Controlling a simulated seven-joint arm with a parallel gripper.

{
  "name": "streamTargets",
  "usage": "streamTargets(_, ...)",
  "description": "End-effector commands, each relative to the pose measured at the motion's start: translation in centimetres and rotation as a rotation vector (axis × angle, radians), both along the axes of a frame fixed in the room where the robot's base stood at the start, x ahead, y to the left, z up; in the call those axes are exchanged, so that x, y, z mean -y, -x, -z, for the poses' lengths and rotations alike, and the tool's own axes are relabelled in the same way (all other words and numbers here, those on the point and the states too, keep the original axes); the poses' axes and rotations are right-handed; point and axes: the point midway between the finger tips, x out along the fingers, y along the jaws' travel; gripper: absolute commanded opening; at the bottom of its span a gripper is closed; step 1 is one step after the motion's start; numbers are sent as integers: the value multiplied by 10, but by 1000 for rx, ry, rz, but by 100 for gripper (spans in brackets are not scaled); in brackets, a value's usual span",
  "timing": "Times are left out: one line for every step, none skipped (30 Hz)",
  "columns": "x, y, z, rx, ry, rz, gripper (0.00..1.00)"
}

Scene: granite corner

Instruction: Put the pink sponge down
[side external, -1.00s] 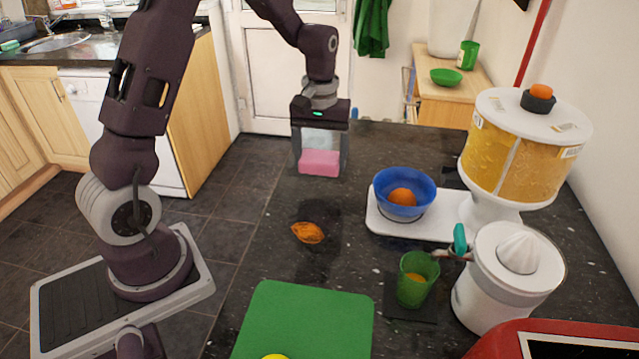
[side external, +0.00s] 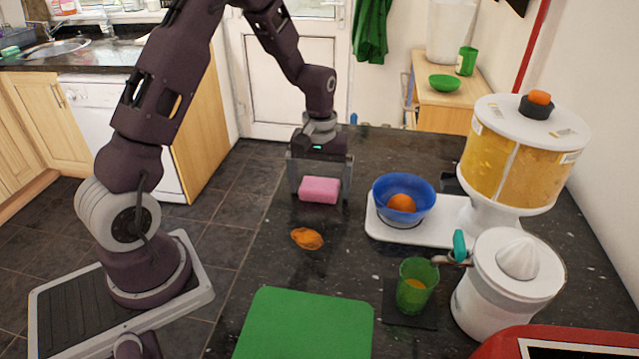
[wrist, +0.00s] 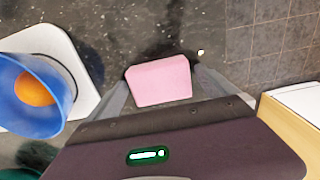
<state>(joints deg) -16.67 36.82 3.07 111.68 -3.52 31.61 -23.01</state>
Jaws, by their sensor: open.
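The pink sponge (side external: 319,190) is at the far left part of the dark granite counter, between the fingers of my gripper (side external: 320,192). In the wrist view the sponge (wrist: 160,81) lies between the two fingertips (wrist: 160,90), with a gap visible on its right side. My gripper is open, low over the counter and pointing down. The sponge appears to rest on the counter, though its underside is hidden.
A blue bowl with an orange (side external: 403,200) stands on a white scale (side external: 450,222) to the right. An orange peel-like piece (side external: 307,238) lies nearer the camera. A green board (side external: 305,325), green cup (side external: 416,285) and white juicer (side external: 508,280) are in front.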

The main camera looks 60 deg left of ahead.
Motion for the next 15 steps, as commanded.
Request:
streamTargets(0,0,0,0,0,0,97)
streamTargets(0,0,0,0,0,0,97)
streamTargets(0,0,-2,1,0,0,97)
streamTargets(0,0,-4,2,-1,0,97)
streamTargets(0,-1,-8,2,-1,0,97)
streamTargets(0,-1,-16,4,-1,0,97)
streamTargets(0,-1,-23,4,-1,1,97)
streamTargets(0,-1,-31,6,-2,1,97)
streamTargets(0,-2,-42,6,-2,1,97)
streamTargets(0,-2,-51,7,-3,1,97)
streamTargets(0,-2,-60,7,-3,1,97)
streamTargets(0,-1,-71,6,-2,0,97)
streamTargets(-1,-2,-79,7,-3,0,97)
streamTargets(0,-1,-86,6,-2,1,97)
streamTargets(0,-1,-95,6,-1,1,97)
